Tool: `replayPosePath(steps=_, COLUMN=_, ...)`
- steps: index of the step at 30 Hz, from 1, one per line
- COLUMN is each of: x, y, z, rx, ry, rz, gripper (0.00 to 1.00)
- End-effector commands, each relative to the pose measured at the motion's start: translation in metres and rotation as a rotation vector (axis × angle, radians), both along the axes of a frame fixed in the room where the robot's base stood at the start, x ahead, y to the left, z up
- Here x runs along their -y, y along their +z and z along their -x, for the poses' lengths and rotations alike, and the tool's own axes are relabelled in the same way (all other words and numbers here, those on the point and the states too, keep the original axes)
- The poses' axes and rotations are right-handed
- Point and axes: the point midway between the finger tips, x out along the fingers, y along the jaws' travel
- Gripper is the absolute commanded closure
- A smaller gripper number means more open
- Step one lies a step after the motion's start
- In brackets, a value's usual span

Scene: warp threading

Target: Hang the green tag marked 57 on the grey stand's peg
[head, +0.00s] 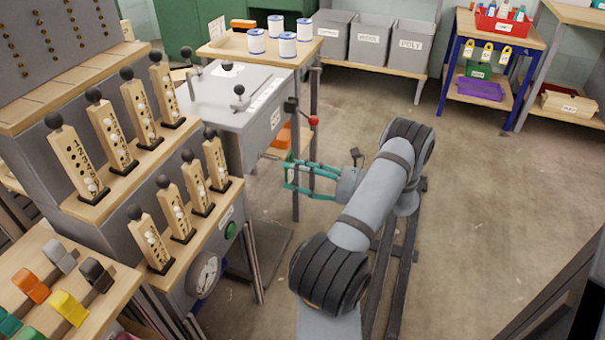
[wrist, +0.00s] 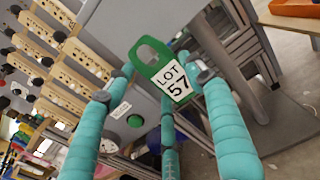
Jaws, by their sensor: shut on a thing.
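My gripper (head: 290,175) has teal fingers and reaches left in the head view, beside the grey-topped table. In the wrist view, its fingers (wrist: 158,76) are closed on the green tag (wrist: 175,83). The tag has a loop with a hole at its upper end and a white label reading LOT 57. It is tilted, with the loop toward the upper left. In the head view, a small green and white patch at the fingertips is probably the tag. I cannot clearly make out the grey stand's peg in either view.
A grey-topped table (head: 218,96) with black knobs stands behind my gripper, with a red-balled lever (head: 313,121) near its right corner. Wooden racks with numbered boards (head: 75,160) stand at left. Yellow tags (head: 487,54) hang at a blue-legged table. Floor at right is clear.

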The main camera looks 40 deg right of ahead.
Motion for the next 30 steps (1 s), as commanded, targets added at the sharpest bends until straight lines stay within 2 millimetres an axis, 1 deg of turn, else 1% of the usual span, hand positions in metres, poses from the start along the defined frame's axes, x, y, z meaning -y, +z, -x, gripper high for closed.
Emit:
replayPosePath(steps=24, x=-0.024, y=-0.005, z=-0.048, rx=0.0, ry=0.002, rz=0.0, gripper=0.64)
replayPosePath(steps=30, x=-0.027, y=-0.012, z=-0.056, rx=0.0, ry=0.002, rz=0.0, gripper=0.64)
